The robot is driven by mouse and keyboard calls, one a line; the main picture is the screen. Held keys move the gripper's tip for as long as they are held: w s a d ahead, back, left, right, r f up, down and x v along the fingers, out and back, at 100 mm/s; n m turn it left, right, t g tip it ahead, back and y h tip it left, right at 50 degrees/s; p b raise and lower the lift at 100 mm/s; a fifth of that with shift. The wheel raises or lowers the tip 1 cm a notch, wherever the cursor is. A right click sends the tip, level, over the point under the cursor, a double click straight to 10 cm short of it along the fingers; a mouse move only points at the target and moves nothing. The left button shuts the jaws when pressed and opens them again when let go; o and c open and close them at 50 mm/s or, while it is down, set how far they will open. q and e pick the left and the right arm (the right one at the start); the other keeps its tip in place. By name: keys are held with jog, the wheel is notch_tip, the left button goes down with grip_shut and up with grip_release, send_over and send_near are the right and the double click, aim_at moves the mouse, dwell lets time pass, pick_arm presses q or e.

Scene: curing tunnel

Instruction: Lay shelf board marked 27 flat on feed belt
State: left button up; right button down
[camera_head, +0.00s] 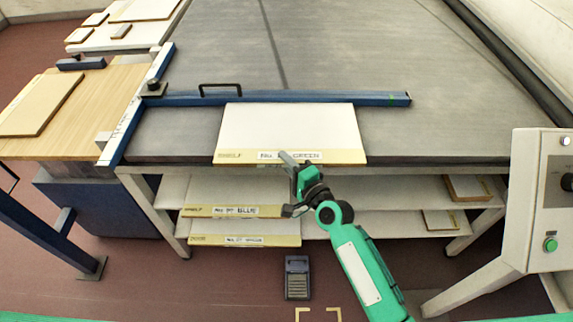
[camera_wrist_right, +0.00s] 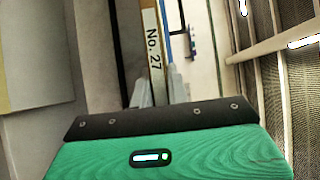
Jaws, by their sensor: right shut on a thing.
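A white shelf board (camera_head: 288,128) with a pale wooden front edge lies over the front of the grey feed belt (camera_head: 420,140). Its label reads No. 27 and, less clearly, GREEN; No. 27 also shows on the board edge (camera_wrist_right: 153,45) in the right wrist view. The board looks level, its far edge near the blue bar; I cannot tell whether its whole underside touches the belt. My right gripper (camera_head: 293,164) is shut on the board's front edge, just right of its middle. Its fingertips (camera_wrist_right: 160,92) sit either side of that edge. My left gripper is not in view.
A blue bar (camera_head: 300,98) crosses the belt behind the board. Below are two labelled boards, one marked BLUE (camera_head: 232,211) and a lower one (camera_head: 245,240). A control box (camera_head: 540,200) stands right, a wooden table (camera_head: 100,105) left. The belt beyond the bar is clear.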

jog(key=shift+r, duration=0.2)
jog(key=c, duration=1.8)
grip_release()
jog(key=shift+f, duration=0.25)
jog(key=o, duration=0.4)
jog(key=shift+o, duration=0.2)
jog(key=shift+s, duration=0.1)
jog(key=shift+r, duration=0.15)
